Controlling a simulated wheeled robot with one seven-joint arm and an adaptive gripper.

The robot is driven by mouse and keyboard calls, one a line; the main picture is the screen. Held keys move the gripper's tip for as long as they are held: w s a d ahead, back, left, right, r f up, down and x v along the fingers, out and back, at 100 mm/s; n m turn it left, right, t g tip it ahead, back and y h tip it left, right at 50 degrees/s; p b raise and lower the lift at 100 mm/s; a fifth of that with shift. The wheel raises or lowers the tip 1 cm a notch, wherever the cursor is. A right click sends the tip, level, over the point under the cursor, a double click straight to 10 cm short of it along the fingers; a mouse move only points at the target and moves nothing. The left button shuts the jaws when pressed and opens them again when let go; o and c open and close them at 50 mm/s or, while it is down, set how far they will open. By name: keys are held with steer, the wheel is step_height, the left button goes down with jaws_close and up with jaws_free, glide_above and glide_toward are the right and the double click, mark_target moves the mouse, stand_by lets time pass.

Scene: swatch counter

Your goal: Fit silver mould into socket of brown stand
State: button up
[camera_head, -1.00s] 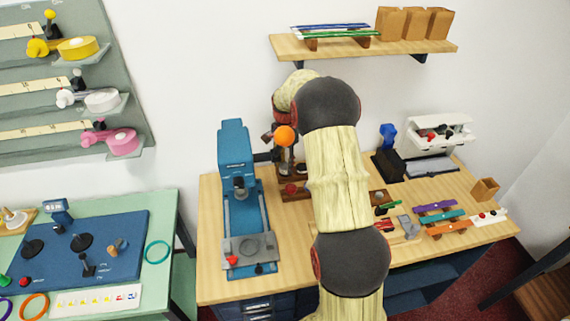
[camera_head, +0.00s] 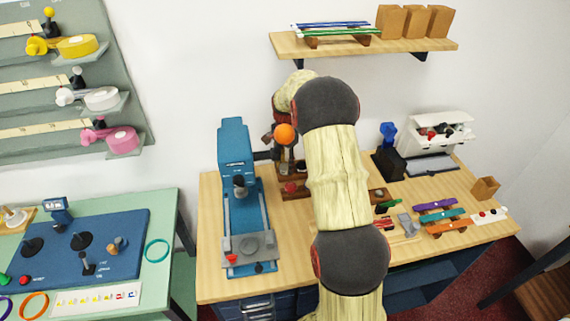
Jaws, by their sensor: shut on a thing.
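My arm reaches up across the middle of the bench and bends over at the back. Its far end hides behind my own links, so my gripper and anything in it cannot be made out. A dark brown stand (camera_head: 291,181) with a red knob low at its front stands at the back of the bench, left of my arm. An orange ball (camera_head: 285,133) shows above it. A socket in it cannot be made out. A small brown block (camera_head: 378,196) lies right of my arm. I cannot identify the silver mould; a small grey piece (camera_head: 408,224) lies on the bench at right.
A blue machine (camera_head: 236,150) with a grey plate stands left of the stand. Purple, teal and orange strips (camera_head: 441,216) lie at right. A white box (camera_head: 442,130) stands at the back right. A wooden shelf (camera_head: 440,46) hangs above.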

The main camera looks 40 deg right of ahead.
steer(key=o, duration=1.4)
steer(key=shift+f, duration=0.1)
